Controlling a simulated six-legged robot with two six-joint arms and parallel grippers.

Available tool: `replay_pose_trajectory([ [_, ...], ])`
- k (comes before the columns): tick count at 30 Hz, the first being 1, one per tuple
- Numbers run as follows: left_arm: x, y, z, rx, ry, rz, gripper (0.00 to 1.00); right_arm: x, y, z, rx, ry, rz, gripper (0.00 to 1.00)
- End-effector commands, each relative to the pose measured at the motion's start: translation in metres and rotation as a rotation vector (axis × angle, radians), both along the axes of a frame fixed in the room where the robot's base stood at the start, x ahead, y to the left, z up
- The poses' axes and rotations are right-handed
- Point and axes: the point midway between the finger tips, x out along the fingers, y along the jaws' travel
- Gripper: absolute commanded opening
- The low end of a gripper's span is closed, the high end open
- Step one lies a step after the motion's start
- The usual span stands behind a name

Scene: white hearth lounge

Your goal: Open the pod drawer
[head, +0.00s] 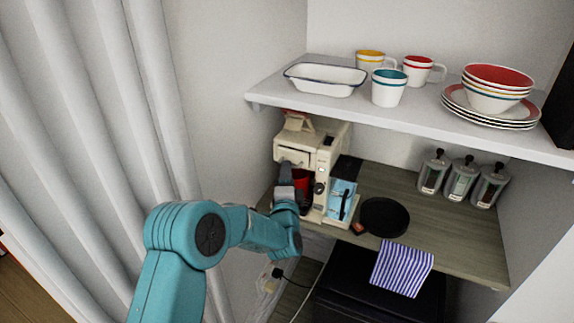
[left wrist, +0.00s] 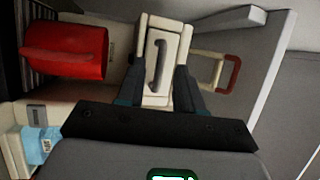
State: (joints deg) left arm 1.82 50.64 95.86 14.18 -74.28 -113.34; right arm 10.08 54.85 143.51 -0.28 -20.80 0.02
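The cream coffee machine (head: 326,150) stands at the left end of the wooden counter. Its pod drawer, a cream front (left wrist: 150,92) with a dark upright bar handle (left wrist: 158,64), faces my left wrist camera. My left gripper (left wrist: 158,76) is open, with one dark finger on each side of the drawer front and handle. Contact with the handle cannot be told. In the head view my left gripper (head: 286,172) is at the machine's front and partly hides it. Whether the drawer is pulled out at all is unclear. My right gripper is not in view.
A red cup (head: 302,182) is at the machine, left of the fingers in the wrist view (left wrist: 65,52). A light-blue pack (head: 341,200) and a black pan (head: 385,217) are to the right. A white shelf (head: 420,117) with dishes overhangs the counter. A curtain (head: 90,120) hangs at left.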

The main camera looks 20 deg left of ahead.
Motion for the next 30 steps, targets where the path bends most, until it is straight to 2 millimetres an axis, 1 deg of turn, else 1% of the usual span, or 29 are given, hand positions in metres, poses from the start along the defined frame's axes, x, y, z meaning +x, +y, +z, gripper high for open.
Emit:
replay_pose_trajectory([
  [1,0.006,0.003,0.002,0.0,-0.001,0.001,0.36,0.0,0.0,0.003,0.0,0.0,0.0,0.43],
  [3,0.013,0.005,0.003,0.0,0.0,0.001,0.36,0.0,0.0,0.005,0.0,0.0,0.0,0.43],
  [6,0.018,0.007,0.003,0.0,0.001,0.0,0.36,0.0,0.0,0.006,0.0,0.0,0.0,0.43],
  [15,0.02,0.007,0.003,0.0,0.001,0.0,0.36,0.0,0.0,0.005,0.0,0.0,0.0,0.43],
  [17,0.02,0.007,0.003,0.0,0.001,0.0,0.17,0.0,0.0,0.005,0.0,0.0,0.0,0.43],
  [18,0.02,0.007,0.003,0.0,0.001,0.0,0.04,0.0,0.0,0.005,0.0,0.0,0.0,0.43],
  [19,0.02,0.007,0.003,0.0,0.001,0.0,0.0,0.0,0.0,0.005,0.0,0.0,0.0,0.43],
  [30,0.02,0.007,0.003,0.0,0.001,0.0,0.0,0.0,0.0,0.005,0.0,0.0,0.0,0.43],
])
